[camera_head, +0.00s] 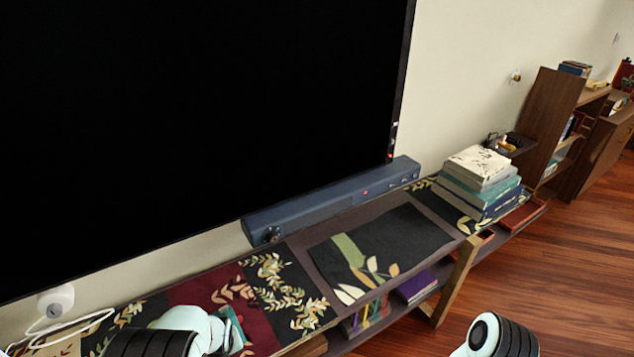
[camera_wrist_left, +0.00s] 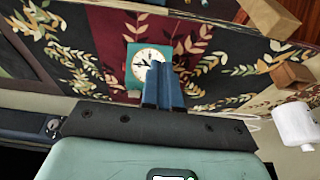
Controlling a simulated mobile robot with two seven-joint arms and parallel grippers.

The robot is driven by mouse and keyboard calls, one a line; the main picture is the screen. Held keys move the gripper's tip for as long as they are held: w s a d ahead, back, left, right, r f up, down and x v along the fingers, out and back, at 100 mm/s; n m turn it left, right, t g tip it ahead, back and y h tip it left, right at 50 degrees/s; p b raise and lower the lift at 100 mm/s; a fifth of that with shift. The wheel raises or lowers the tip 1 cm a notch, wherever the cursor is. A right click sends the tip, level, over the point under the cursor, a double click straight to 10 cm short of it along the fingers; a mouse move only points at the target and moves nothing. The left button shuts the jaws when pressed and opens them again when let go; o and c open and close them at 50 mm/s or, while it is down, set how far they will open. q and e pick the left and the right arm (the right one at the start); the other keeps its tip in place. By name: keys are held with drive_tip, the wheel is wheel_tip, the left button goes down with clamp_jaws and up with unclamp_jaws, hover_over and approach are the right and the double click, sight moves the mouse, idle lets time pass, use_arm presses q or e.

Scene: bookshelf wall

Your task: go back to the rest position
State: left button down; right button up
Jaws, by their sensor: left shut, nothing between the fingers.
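My left arm (camera_head: 185,330) comes in at the bottom left of the head view, over the low console. Its gripper is not clearly visible there. In the left wrist view my left gripper (camera_wrist_left: 163,85) shows its two blue fingers together, shut and empty. A teal clock with a pale round face (camera_wrist_left: 143,60) stands just beyond the fingertips and is partly covered by them. I cannot tell whether they touch. A teal edge (camera_head: 235,326) shows beside my left arm in the head view. Part of my right arm (camera_head: 495,338) shows at the bottom; its gripper is out of view.
The long console with a patterned top (camera_head: 400,240) runs along the wall under a large black screen (camera_head: 200,110). A dark blue soundbar (camera_head: 330,203) and a stack of books (camera_head: 480,180) stand on it. A white round device (camera_head: 56,300) is at the left. Wooden floor (camera_head: 570,270) is clear at right.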

use_arm(q)
drive_tip(key=s+f+m+g, duration=0.15)
drive_tip(key=s+f, duration=0.35)
drive_tip(key=f, duration=0.5)
drive_tip(key=s+d+f+g+h, duration=0.1)
drive_tip(key=s+d+f+h, duration=0.4)
drive_tip(key=s+d+f, duration=0.5)
drive_tip(key=s+f, duration=0.1)
drive_tip(key=s, duration=0.2)
drive_tip(key=shift+m, duration=0.35)
drive_tip(key=shift+d+g, duration=0.1)
drive_tip(key=shift+g, duration=0.15)
